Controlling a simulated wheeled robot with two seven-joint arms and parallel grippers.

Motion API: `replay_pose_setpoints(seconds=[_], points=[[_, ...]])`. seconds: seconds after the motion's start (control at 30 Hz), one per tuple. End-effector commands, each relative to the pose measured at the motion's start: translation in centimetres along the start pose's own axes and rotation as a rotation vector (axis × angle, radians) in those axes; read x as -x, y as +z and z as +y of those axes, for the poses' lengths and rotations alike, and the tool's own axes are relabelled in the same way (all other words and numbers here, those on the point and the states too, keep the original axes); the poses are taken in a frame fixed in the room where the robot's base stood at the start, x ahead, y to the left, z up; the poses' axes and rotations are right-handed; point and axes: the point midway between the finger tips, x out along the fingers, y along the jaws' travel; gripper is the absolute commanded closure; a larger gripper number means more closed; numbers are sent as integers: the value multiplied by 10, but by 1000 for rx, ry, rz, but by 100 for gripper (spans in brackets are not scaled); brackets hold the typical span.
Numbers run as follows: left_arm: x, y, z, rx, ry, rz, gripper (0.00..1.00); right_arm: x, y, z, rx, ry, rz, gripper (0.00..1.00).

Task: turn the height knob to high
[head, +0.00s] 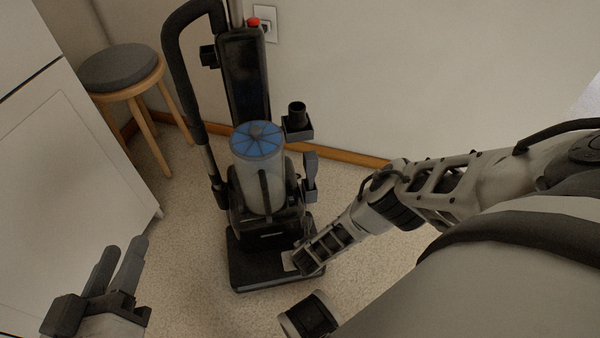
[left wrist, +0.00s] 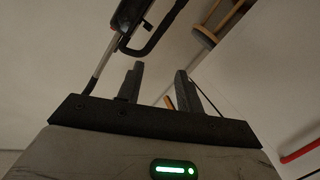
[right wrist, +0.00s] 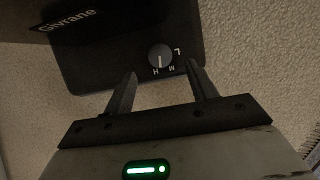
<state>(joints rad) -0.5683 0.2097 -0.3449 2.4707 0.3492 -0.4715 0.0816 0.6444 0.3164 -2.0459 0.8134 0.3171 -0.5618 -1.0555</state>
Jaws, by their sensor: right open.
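The height knob (right wrist: 160,57) is a small round grey dial on the black base of the upright vacuum (head: 265,285). Letters L, M and H stand around it. Its white pointer line faces the H and M side; I cannot tell exactly which letter. My right gripper (right wrist: 162,76) is open, its two fingers apart, with the knob just beyond and between the fingertips in the right wrist view. I see no contact. In the head view my right arm reaches the vacuum's base and hides the knob. My left gripper (head: 120,255) is open and empty, away from the vacuum.
A round stool (head: 120,68) stands behind left, near a white cabinet (head: 75,170). The vacuum has a clear canister with a blue top (head: 257,140) and a tall handle. A wall with an outlet (head: 264,23) is behind. Carpet (head: 190,270) lies free left of the base.

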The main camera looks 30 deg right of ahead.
Motion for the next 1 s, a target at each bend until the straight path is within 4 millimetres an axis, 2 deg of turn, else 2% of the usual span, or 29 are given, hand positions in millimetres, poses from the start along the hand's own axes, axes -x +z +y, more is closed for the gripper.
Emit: replay_pose_setpoints(seconds=[0.03,0.2,0.3,0.5,0.87,0.97,1.0], points=[[-2,6,-1,32,23,28,64,-18,-5,1,2,2,-1,43],[-9,-26,3,-64,87,211,64,-41,-8,2,10,5,-1,43],[-10,-45,6,-173,102,310,64,-46,-9,2,11,5,0,43],[-8,-68,13,-310,127,443,64,-55,-10,3,15,7,0,43],[-6,-74,16,-346,134,478,64,-55,-10,3,15,7,0,43],[-7,-74,16,-345,134,477,64,-55,-10,3,15,7,0,68],[-7,-74,16,-345,134,477,64,-55,-10,3,15,7,0,79]])
